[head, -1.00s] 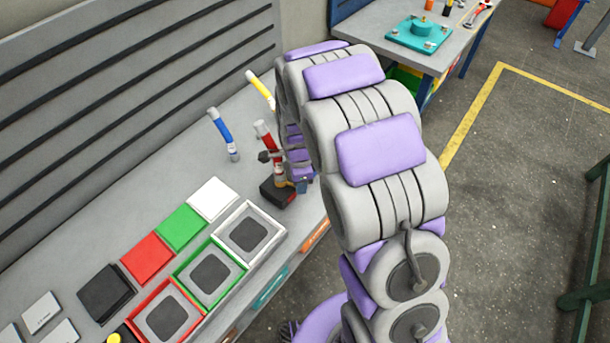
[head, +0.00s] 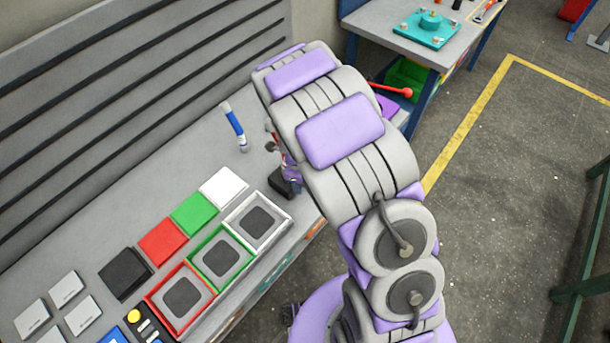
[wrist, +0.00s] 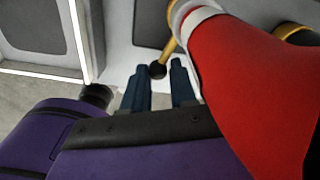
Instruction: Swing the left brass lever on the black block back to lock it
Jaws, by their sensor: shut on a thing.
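In the wrist view the brass lever (wrist: 170,48) runs down beside a red tube (wrist: 245,75) with a white band. In the head view the black block (head: 285,186) stands at the bench's front edge, mostly hidden by my arm. My gripper is hidden there.
White, green and red tiles and framed trays (head: 221,256) fill the bench nearer me. A second table with a teal plate (head: 430,28) is behind right.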

